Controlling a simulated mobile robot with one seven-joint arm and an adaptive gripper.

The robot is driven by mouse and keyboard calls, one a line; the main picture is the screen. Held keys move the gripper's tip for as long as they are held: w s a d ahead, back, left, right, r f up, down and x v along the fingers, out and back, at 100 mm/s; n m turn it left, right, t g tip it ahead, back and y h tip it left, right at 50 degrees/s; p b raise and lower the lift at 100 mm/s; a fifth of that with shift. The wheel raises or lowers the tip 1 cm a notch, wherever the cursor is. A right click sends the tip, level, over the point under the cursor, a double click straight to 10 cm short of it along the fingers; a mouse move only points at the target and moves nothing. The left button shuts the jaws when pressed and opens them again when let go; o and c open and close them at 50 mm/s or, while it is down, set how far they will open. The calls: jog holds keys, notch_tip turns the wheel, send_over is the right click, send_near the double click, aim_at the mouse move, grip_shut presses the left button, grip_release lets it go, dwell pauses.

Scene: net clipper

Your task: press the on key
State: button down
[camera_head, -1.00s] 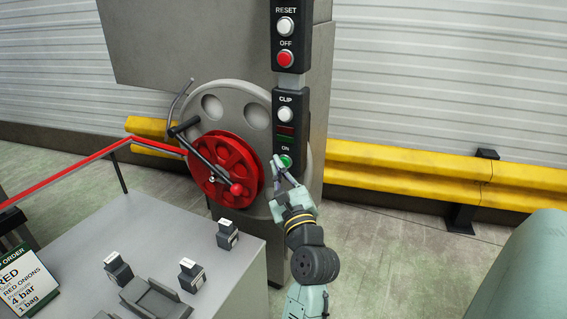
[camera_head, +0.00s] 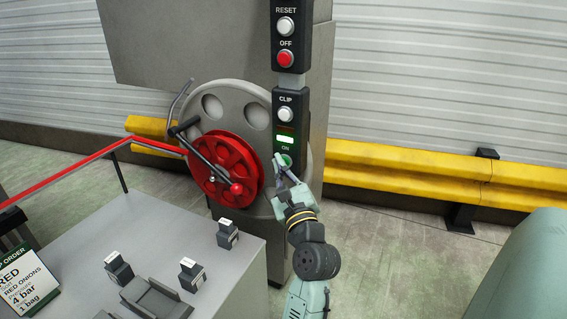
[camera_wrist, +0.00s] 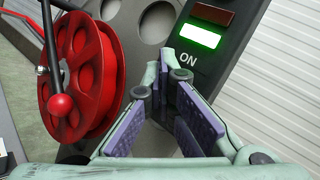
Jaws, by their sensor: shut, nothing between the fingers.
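The green ON key (camera_head: 287,160) is at the bottom of the control strip on the grey machine, mostly covered by my fingertips in the head view. My gripper (camera_head: 279,157) is shut and empty, its tips at the key. In the wrist view my gripper (camera_wrist: 172,68) points at the panel just below the ON label (camera_wrist: 187,142), and the key itself is hidden behind the fingers. The indicator above the label is lit bright green (camera_wrist: 201,36) and also shows in the head view (camera_head: 285,139). The red indicator (camera_wrist: 212,14) above it is dark.
Above are the white CLIP key (camera_head: 286,115), the red OFF key (camera_head: 285,59) and the white RESET key (camera_head: 285,26). A red handwheel (camera_head: 226,170) with a crank is close left of my gripper. A grey table (camera_head: 150,222) is at lower left, a yellow rail (camera_head: 400,172) behind right.

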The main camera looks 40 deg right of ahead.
jog(key=shift+s+a+p, duration=0.35)
jog(key=shift+a+p, duration=0.1)
jog(key=shift+a, duration=0.35)
jog(key=a, duration=0.1)
jog(key=s+a+p, duration=0.1)
jog(key=a, duration=0.1)
jog(key=s+a+p, duration=0.1)
jog(key=shift+a, duration=0.3)
jog(key=shift+f, duration=0.1)
dwell(0.8)
